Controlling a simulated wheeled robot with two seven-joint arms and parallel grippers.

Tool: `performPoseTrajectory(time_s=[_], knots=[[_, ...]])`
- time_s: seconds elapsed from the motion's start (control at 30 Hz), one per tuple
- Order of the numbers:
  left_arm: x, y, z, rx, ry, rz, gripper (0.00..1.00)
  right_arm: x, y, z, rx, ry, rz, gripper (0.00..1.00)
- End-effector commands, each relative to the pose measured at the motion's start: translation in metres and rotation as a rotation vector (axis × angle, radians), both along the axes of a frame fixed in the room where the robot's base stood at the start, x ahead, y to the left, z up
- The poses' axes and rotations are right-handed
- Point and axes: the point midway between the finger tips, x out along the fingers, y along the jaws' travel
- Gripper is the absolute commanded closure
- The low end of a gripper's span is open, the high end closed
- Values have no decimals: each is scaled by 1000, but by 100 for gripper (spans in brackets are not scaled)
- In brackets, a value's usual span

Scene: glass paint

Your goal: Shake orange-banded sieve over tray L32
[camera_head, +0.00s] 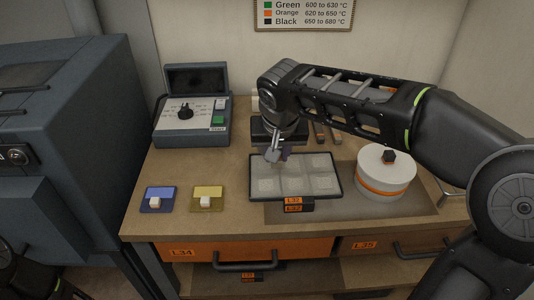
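The orange-banded sieve (386,181) is a white round drum with an orange stripe and a black knob on top. It stands on the bench, to the right of the tray and apart from it. Tray L32 (267,198) is a dark-rimmed flat tray holding several pale translucent squares, with an orange L32 label at its front edge. My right gripper (277,156) points down over the tray's back left edge. No sieve is in it, and its finger gap is too small to read. Part of my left arm shows at the bottom left corner; its gripper (57,287) is barely visible.
A control box (192,122) with a dial and green button stands at the back left. A blue card (158,190) and a yellow card (207,191) with white blocks lie front left. A grey kiln-like cabinet (60,130) fills the left. Tools (322,134) lie behind the tray.

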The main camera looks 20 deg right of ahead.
Motion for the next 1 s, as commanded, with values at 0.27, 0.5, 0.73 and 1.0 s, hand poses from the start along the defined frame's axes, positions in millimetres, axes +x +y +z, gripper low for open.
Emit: performPoseTrajectory(time_s=[0.27,0.5,0.73,1.0], knots=[[0,0,-1,0,0,0,64,-10,-30,0,1,-1,-4,100],[0,0,-2,0,0,0,64,-19,-54,1,0,-1,-2,100],[0,0,-1,0,0,0,64,-27,-77,1,0,-1,-2,100],[0,0,0,0,0,0,64,-37,-104,1,0,-1,-2,100]])
